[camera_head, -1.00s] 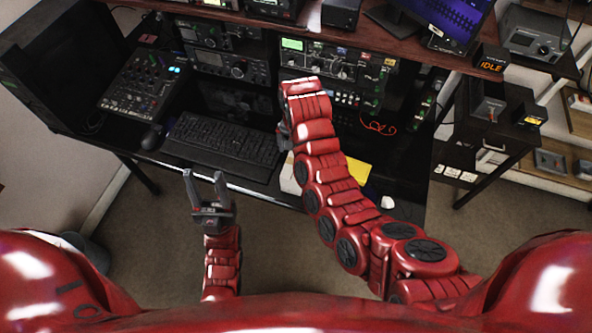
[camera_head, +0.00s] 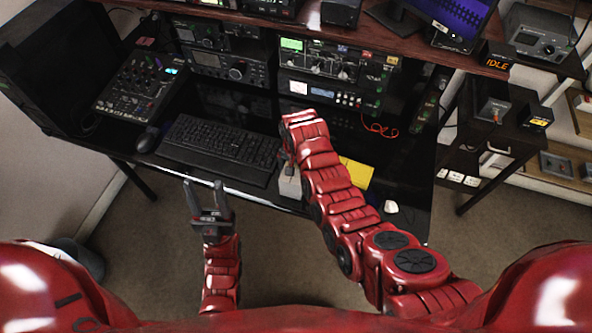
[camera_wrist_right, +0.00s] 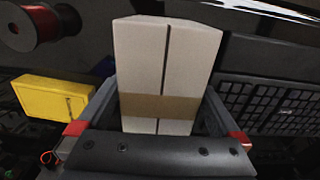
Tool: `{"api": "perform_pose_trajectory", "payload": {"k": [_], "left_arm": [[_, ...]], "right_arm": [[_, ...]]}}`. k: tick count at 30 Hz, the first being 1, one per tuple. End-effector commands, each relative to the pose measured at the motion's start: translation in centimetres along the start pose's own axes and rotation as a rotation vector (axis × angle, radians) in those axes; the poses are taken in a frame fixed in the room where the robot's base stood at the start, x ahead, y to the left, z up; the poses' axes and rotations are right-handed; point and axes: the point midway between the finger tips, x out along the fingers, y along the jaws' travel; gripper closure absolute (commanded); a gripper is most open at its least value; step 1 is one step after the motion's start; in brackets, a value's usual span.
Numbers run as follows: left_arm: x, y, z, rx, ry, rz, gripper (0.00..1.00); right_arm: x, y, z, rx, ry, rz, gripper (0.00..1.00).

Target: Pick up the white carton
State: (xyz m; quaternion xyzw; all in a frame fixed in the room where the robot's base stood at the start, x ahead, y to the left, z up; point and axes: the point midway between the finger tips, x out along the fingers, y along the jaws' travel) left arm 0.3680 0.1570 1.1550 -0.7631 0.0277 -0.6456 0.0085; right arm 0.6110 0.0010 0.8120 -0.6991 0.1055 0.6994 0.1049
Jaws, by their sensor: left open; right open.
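The white carton (camera_head: 290,186) stands on the desk near its front edge, partly hidden by my right arm in the head view. In the right wrist view the carton (camera_wrist_right: 165,60) is upright, with a tan band around it and a dark seam. My right gripper (camera_wrist_right: 158,100) is open, with one finger on each side of the carton. I cannot tell whether the fingers touch it. My left gripper (camera_head: 205,190) is open and empty, pointing up in front of the desk, left of the carton.
A black keyboard (camera_head: 222,145) lies left of the carton. A yellow item (camera_head: 356,173) and a small white object (camera_head: 391,207) are to its right. A red spool (camera_wrist_right: 40,25) shows in the wrist view. Radio equipment (camera_head: 335,62) stands behind, below a wooden shelf.

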Motion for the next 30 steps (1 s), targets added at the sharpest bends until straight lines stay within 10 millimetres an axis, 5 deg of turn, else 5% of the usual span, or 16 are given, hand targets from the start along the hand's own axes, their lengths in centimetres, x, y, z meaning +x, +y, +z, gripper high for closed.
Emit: {"api": "perform_pose_trajectory", "payload": {"k": [9,21,30], "left_arm": [[0.13,-0.01,-0.02,0.000,0.000,0.000,0.50],[0.13,0.00,-0.02,0.000,0.000,0.000,0.50],[0.04,0.00,0.00,0.000,0.000,0.000,0.50]], "right_arm": [[0.48,0.01,0.01,0.001,0.000,-0.001,0.00],[0.47,0.01,0.02,0.001,0.000,-0.001,0.70],[0.40,-0.01,0.00,0.000,0.001,-0.001,0.71]]}}
